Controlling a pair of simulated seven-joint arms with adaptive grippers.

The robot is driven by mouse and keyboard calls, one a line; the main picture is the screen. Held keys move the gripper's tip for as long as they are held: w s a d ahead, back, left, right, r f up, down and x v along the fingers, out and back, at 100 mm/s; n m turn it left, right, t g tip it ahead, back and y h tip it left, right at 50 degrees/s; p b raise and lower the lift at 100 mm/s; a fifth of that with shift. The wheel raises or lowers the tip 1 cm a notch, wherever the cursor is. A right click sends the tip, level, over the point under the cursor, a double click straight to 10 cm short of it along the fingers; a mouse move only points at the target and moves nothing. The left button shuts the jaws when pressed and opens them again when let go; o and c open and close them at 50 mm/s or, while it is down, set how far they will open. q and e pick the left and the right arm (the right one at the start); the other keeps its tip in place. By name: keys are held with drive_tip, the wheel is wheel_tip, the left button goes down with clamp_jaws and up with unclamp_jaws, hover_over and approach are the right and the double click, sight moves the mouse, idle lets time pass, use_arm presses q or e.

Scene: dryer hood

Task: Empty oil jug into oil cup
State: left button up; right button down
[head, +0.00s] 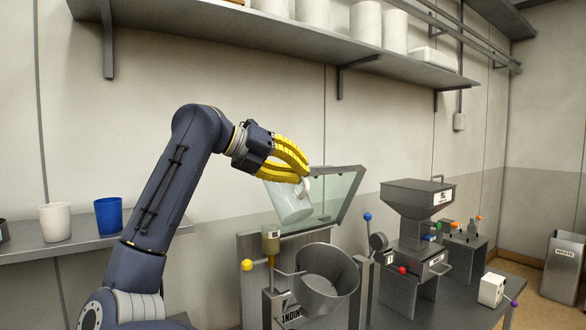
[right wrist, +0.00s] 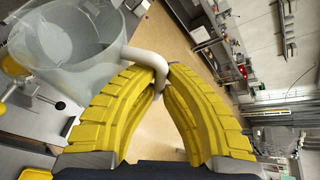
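The oil jug (head: 289,202) is a clear, pale container with a white handle (head: 304,188), held tilted in the air. My right gripper (head: 303,172) is shut on the jug's handle. In the right wrist view the yellow fingers (right wrist: 163,82) close around the handle (right wrist: 147,60), and the jug (right wrist: 72,35) fills the upper left. A small brownish-yellow cup (head: 270,244), which looks like the oil cup, stands on the machine below and slightly left of the jug. I cannot tell the oil level in either. My left gripper is not in view.
An open glass lid (head: 338,197) stands right behind the jug. A grey metal drum (head: 326,283) is below right, and a yellow-knobbed lever (head: 247,265) is left of the cup. A hopper machine (head: 417,215) stands farther right. White and blue cups (head: 108,216) sit on the left shelf.

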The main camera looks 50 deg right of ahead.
sight(295, 197)
drive_tip(key=f+m+t, duration=0.2)
drive_tip(key=shift+s+a+f+m+h, duration=0.15)
drive_tip(key=shift+s+f+m+h, duration=0.15)
drive_tip(key=shift+s+f+m, duration=0.1)
drive_tip(key=shift+w+f+m+t+h, duration=0.25)
drive_tip(key=shift+f+m+t, duration=0.35)
drive_tip(key=shift+f, duration=0.35)
drive_tip(key=shift+w+f+m+t+h, duration=0.25)
drive_tip(key=shift+f+m+t, duration=0.15)
drive_tip(key=shift+f+m, duration=0.45)
drive_tip(key=shift+f, duration=0.1)
